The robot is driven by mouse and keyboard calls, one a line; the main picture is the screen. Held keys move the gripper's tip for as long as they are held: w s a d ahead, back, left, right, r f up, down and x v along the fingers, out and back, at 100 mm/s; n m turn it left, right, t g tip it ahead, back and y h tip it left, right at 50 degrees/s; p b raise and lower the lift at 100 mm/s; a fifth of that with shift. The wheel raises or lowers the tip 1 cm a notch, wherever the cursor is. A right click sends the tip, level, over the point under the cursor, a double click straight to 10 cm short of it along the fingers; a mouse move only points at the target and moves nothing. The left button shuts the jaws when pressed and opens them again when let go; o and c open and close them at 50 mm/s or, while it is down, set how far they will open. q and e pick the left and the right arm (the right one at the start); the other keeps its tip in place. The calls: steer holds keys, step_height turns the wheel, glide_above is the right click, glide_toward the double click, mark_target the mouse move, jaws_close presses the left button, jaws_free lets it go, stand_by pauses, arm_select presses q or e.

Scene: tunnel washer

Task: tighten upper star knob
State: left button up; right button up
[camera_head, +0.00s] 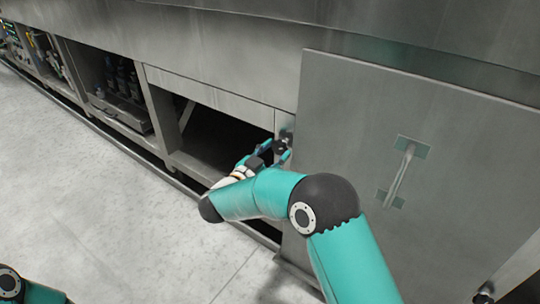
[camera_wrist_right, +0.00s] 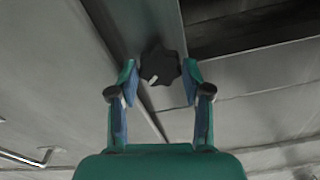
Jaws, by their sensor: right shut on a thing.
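The upper star knob (camera_wrist_right: 160,66) is dark, with rounded lobes and a small pale mark. It sits on a narrow metal post beside the large panel, and in the head view the knob (camera_head: 279,147) shows small at the panel's left edge. My right gripper (camera_wrist_right: 160,82) has one finger on each side of the knob, shut on it. In the head view my right gripper (camera_head: 283,155) reaches the knob from below. Of my left arm, only a part shows at the lower left corner of the head view; its gripper is out of view.
The large metal panel (camera_head: 350,120) with a bar handle (camera_head: 401,174) stands right of the knob. A dark open bay (camera_head: 215,140) lies to its left. Another dark knob (camera_head: 484,296) shows at the lower right. The pale floor (camera_head: 110,210) is clear.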

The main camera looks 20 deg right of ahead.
steer(key=m+b, duration=0.1)
steer(key=m, duration=0.1)
steer(key=m+b, duration=0.1)
steer(key=m, duration=0.1)
steer(key=m+b, duration=0.1)
steer(key=m, duration=0.1)
steer(key=shift+d+f+m, duration=0.25)
steer(key=shift+m, duration=0.05)
steer(key=m+b, duration=0.1)
steer(key=m, duration=0.2)
steer(key=shift+s+m+b, duration=0.1)
steer(key=shift+m+b, duration=0.2)
steer(key=shift+b, duration=0.05)
steer(key=m, duration=0.3)
steer(key=shift+m, duration=0.3)
steer(key=m, duration=0.8)
steer(key=shift+m, duration=1.9)
